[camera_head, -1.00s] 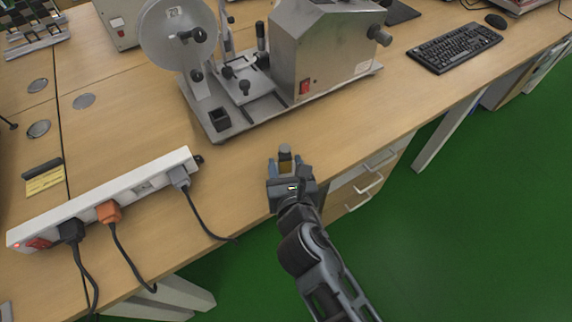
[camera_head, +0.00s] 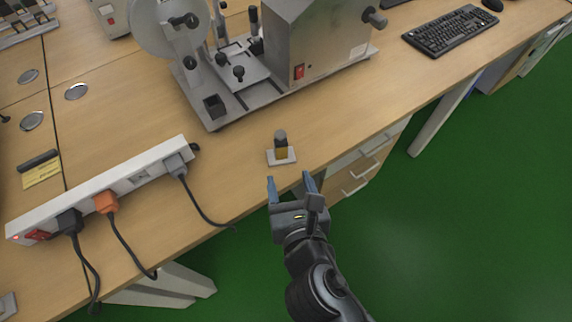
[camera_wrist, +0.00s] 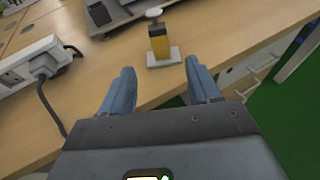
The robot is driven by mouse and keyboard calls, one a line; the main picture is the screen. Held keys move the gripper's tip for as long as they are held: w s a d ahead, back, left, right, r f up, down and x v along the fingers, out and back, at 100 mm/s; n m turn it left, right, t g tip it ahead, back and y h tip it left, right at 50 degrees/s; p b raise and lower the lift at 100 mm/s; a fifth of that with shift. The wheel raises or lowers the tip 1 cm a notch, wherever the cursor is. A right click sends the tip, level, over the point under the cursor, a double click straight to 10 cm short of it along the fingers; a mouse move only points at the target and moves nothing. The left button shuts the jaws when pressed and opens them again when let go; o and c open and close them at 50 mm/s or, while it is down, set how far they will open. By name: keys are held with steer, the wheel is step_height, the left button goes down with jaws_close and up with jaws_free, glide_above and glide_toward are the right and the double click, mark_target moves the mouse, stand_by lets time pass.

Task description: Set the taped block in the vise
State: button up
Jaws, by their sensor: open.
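A small upright block (camera_head: 281,150) with a yellow face and a dark grey rounded top stands on a pale flat plate (camera_head: 290,158) near the table's front edge. In the wrist view, the yellow and dark block (camera_wrist: 159,42) and its plate (camera_wrist: 172,58) sit beyond my fingers, apart from them. My gripper (camera_head: 291,181) is open and empty in front of the block, with blue fingers spread. In the wrist view, its fingertips (camera_wrist: 160,68) flank open space. I cannot tell surely which part is the vise; the grey machine (camera_head: 310,50) has a clamp-like fixture (camera_head: 238,74) on its base.
A white power strip (camera_head: 110,186) with plugs and hanging cables lies left of my gripper. A keyboard (camera_head: 452,31) lies at the back right. The wooden table (camera_head: 345,118) is clear right of the block. Green floor (camera_head: 470,220) lies beyond the table edge.

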steer(key=shift+v, duration=1)
steer(key=s+d+m+g, duration=0.1)
steer(key=s+d+m, duration=1.1)
steer(key=s+m, duration=0.3)
steer(key=s+d+r+m+h, duration=0.1)
steer(key=s+d+r+m, duration=0.1)
steer(key=m, duration=0.5)
steer(key=s+d+r+m+t+h, duration=0.1)
steer(key=s+d+r+m, duration=0.2)
steer(key=s+r+m, duration=0.2)
steer(key=s+d+r+m, duration=0.3)
steer(key=s+r+m, duration=0.1)
steer(key=m, duration=0.7)
steer(key=shift+d+r+h, duration=0.25)
steer(key=shift+r+h, duration=0.05)
steer(key=shift+h, duration=0.1)
